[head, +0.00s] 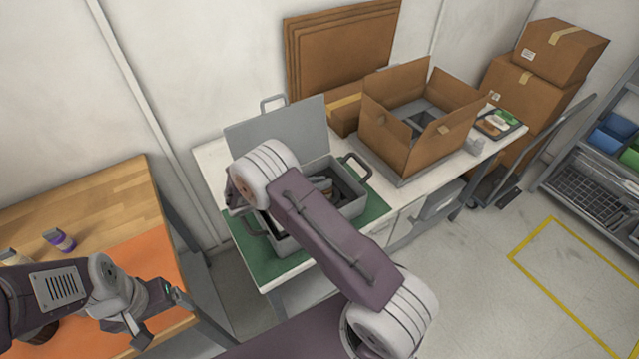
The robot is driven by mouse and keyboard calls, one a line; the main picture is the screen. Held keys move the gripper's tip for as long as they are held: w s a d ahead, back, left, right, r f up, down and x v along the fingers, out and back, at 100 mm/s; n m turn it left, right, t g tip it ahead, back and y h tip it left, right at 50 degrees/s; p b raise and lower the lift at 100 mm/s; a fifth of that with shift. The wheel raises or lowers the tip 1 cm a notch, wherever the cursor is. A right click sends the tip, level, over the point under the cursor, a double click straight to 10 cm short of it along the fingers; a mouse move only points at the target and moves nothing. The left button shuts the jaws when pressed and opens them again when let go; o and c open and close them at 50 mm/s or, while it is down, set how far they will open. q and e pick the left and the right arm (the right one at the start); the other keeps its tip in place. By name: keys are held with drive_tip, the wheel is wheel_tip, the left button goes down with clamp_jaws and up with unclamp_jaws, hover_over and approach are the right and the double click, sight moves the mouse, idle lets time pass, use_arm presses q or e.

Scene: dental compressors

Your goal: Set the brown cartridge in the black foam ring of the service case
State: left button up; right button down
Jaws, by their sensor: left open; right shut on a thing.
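The grey service case (355,209) stands with its lid (290,128) up on a green mat (262,262) on the white bench. My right arm crosses in front of it and covers much of its inside. The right gripper (320,184) is mostly hidden behind that arm, low at the case opening. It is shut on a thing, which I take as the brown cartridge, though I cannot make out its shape. The black foam ring cannot be told apart in the dark inside. My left gripper (160,316) is open and empty above the orange mat's right edge, well away from the case.
An open cardboard box (392,132) stands right of the case, with a small tray (499,124) beyond it. A wooden table (90,195) at left bears an orange mat (140,255) and a purple-and-white bottle (60,240).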

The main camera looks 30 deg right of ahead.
drive_tip(key=shift+f+b, duration=0.4)
drive_tip(key=shift+f, duration=0.2)
drive_tip(key=c, duration=1.7)
unclamp_jaws()
drive_tip(key=shift+c, duration=0.2)
drive_tip(key=shift+p+v, duration=0.55)
drive_tip(key=shift+v, duration=4.95)
